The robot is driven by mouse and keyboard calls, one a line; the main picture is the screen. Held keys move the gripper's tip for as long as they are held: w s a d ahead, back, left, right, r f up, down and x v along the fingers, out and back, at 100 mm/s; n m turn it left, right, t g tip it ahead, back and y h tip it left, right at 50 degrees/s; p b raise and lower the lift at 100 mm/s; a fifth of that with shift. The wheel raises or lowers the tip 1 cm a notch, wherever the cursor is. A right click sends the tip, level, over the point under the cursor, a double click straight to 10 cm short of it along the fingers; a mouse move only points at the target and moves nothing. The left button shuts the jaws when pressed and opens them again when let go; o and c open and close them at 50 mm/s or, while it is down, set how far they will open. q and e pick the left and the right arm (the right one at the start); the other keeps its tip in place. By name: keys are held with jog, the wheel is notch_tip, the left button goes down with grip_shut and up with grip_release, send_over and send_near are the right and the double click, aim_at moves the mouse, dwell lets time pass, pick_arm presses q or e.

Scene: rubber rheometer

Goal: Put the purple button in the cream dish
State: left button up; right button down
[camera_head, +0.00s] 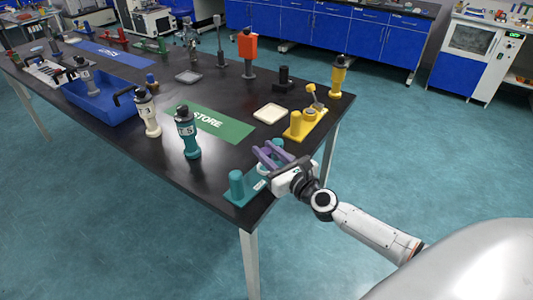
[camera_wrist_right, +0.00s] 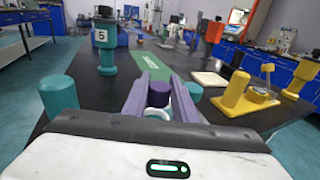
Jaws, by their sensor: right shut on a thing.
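The purple button (camera_wrist_right: 157,93) is a short dark purple cylinder between the fingers of my right gripper (camera_wrist_right: 160,85), which is shut on it. In the head view this gripper (camera_head: 271,153) is at the near right corner of the black table, over the teal base, and hides most of the button. A pale ring (camera_wrist_right: 158,115) shows just this side of the button in the wrist view; I cannot tell whether they touch. The cream dish (camera_head: 269,114) is a shallow square, looking empty, beyond the gripper; it also shows in the wrist view (camera_wrist_right: 209,79). My left gripper is not in view.
A teal base with a post (camera_head: 237,187) is left of the gripper. A yellow base with posts (camera_head: 302,127) stands right of the dish. A teal bottle (camera_head: 188,135) and white bottle (camera_head: 148,115) stand left. A green STORE mat (camera_head: 210,122) lies left of the dish.

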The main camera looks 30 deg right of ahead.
aim_at(266, 151)
notch_tip(266, 151, up, 3)
jog(key=shift+r, duration=0.1)
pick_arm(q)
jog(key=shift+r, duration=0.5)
pick_arm(e)
jog(key=shift+r, duration=1.15)
